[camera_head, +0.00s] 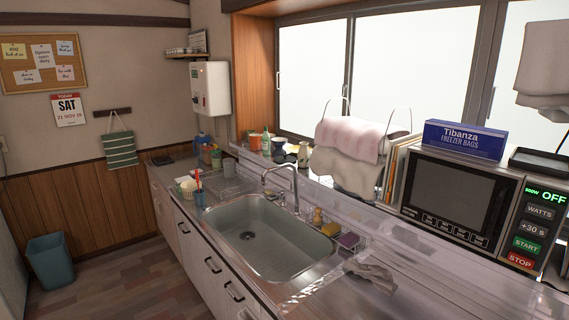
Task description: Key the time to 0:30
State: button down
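A microwave (447,203) stands on the counter at the right, with a dark door window and its door shut. Its control panel (526,250) is at the far right of the picture. The display (552,197) reads "800W" and "OFF" in green. Below it are the WATTS button (540,211), the +30 s button (533,229), the green START button (525,245) and the red STOP button (520,259). My gripper does not show in this view.
A Tibanza freezer bag box (464,140) and a dark tray (540,161) lie on the microwave. A sink (270,240) with a faucet (283,183) is at centre. Towels (352,148) hang on a rack left of the microwave.

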aim_at(531, 226)
jog(key=z, duration=1.35)
